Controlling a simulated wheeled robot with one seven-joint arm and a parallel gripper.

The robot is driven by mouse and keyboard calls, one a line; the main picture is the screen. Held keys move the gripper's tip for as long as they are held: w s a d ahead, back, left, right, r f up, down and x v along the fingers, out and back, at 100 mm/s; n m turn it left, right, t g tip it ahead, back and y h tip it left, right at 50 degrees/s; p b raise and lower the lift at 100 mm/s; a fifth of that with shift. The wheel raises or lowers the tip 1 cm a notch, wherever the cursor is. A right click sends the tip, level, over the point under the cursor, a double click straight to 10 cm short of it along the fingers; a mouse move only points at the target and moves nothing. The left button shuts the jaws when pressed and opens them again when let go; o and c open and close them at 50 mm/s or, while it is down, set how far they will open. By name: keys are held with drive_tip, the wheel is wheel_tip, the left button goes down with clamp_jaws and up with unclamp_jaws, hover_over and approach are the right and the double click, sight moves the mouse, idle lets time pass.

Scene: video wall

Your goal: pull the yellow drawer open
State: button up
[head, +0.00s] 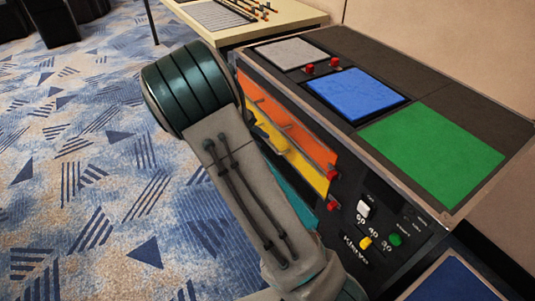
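The yellow drawer (307,169) is on the front of a dark console (354,148), below an orange drawer (290,118) and above a teal one (290,190). Its front looks about flush with the console, and a yellow bar-like part (273,138) shows near its left end. My arm crosses in front of the console and hides the left and lower parts of the drawer fronts. My gripper does not show in the head view, so its opening and its distance from the drawer cannot be seen.
The console top has grey, blue (356,94) and green (432,151) panels and two red buttons (309,69). Red knobs (332,174) and coloured switches (365,243) sit on its front. A table (280,18) stands behind.

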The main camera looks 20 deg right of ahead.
sight(268, 141)
drive_tip(key=w+a+f+n+t+h+b, duration=0.1)
drive_tip(key=w+a+f+t+h+b, duration=0.15)
drive_tip(key=w+f+b, duration=0.35)
drive_tip(key=w+a+f+n+t+h+b, duration=0.15)
drive_tip(key=w+f+h, duration=0.25)
drive_tip(key=f, duration=0.4)
drive_tip(key=shift+y, duration=0.25)
drive_tip(key=shift+b+x, duration=2)
drive_tip(key=shift+x, duration=4.5)
drive_tip(key=shift+w+r, duration=0.1)
drive_tip(key=shift+r, duration=0.05)
clamp_jaws()
